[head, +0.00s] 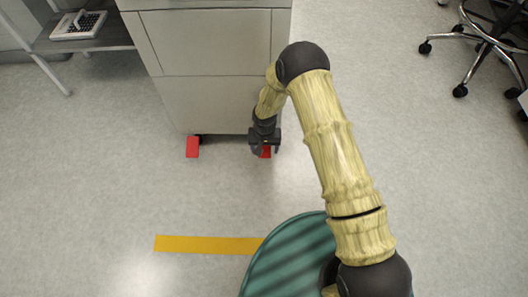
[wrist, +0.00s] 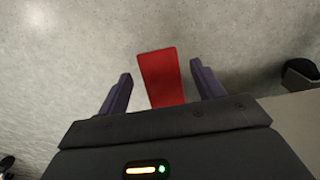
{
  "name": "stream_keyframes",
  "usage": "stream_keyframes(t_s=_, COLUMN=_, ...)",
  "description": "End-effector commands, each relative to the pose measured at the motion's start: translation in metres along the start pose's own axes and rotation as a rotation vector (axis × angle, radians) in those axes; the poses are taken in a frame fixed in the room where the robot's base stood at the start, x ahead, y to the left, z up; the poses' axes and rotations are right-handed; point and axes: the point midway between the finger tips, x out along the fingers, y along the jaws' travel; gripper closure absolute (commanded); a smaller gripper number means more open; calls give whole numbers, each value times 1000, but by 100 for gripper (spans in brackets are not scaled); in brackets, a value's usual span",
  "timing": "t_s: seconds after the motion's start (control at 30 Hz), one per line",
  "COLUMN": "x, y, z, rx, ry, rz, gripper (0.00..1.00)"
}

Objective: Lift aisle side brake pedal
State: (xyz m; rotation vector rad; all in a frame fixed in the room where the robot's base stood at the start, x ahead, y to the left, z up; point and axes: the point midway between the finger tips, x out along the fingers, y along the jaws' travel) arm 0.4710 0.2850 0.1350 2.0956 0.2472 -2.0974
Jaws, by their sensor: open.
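Two red brake pedals stick out from under the front of a grey cabinet. The left pedal (head: 192,147) is in plain view in the head view. The right pedal (head: 266,152) is mostly hidden behind my gripper (head: 265,146). In the wrist view a red pedal (wrist: 163,77) lies between the two dark fingers of my gripper (wrist: 160,84), with a gap on each side. The fingers are open and I see no contact with the pedal. The height between fingers and pedal is hard to tell. Which pedal faces the aisle is not marked.
The cabinet (head: 215,90) stands right behind the pedals. A low table (head: 85,38) with a white rack is at the upper left. A wheeled chair (head: 490,40) is at the upper right. A yellow floor stripe (head: 205,244) lies in front; the floor between is clear.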

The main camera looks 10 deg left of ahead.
Motion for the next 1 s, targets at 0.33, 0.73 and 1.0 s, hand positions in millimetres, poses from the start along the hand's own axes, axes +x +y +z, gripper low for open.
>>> stream_keyframes(t_s=0.33, x=10, y=0, z=0, rx=0, ry=1, rz=0, gripper=33)
stream_keyframes(t_s=0.73, x=10, y=0, z=0, rx=0, ry=1, rz=0, gripper=96)
stream_keyframes(t_s=1.0, x=8, y=8, z=-4, rx=18, ry=-22, rz=2, gripper=96)
